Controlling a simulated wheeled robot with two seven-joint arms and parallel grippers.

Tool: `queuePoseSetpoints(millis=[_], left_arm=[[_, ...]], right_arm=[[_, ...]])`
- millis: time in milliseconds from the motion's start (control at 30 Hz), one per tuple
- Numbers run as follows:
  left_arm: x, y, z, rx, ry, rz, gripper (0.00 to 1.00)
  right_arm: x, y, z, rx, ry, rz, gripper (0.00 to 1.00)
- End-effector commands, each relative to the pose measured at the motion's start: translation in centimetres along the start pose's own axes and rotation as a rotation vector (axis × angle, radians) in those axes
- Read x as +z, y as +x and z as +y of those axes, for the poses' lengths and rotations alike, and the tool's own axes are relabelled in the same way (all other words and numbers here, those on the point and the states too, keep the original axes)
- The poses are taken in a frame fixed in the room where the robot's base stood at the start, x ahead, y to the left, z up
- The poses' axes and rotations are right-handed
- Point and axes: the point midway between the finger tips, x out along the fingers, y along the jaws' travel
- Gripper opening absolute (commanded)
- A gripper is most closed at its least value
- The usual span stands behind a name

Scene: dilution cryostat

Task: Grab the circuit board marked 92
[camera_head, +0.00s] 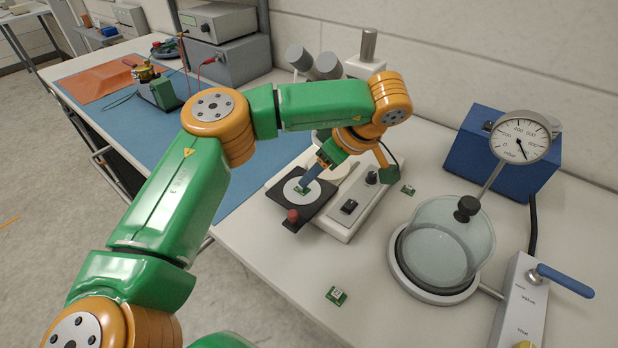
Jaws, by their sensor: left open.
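Three small green circuit boards show, and their markings are too small to read, so I cannot tell which is marked 92. One board (302,190) lies on the white disc of the microscope stage (324,200). A second board (336,295) lies on the bench near the front edge. A third board (408,189) lies on the bench to the right of the microscope base. My left gripper (306,181) is open and points down at the board on the stage, with its fingertips at or just above it. Whether they touch it I cannot tell. My right gripper is out of view.
A glass bell jar (446,243) on a round base stands at right, with a pressure gauge (520,137) above and a valve block (518,305) beside it. A blue box (478,145) stands behind. The bench around the front board is clear.

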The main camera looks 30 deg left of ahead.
Motion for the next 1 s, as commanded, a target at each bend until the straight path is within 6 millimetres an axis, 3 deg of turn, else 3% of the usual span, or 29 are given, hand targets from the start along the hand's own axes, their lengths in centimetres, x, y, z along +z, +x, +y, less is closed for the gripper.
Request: queuePoseSetpoints(millis=[100,233,467,667,700,1000], left_arm=[[0.0,1.9,-0.2,-0.005,0.003,-0.001,0.55],[0.3,4.2,-0.2,-0.003,0.0,-0.002,0.55],[0.4,4.7,-0.1,0.001,0.0,-0.002,0.55],[0.4,4.7,-0.1,0.0,0.0,-0.002,0.04],[0.4,4.7,-0.1,0.0,0.0,-0.002,0.0],[0.4,4.6,-0.1,0.001,0.0,-0.002,0.0]], right_arm=[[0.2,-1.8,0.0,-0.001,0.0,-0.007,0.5],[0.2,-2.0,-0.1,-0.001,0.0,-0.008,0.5],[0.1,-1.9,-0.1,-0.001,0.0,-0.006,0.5],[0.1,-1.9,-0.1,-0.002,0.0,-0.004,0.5],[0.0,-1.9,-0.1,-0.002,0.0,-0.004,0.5],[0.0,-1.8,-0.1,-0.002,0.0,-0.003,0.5]])
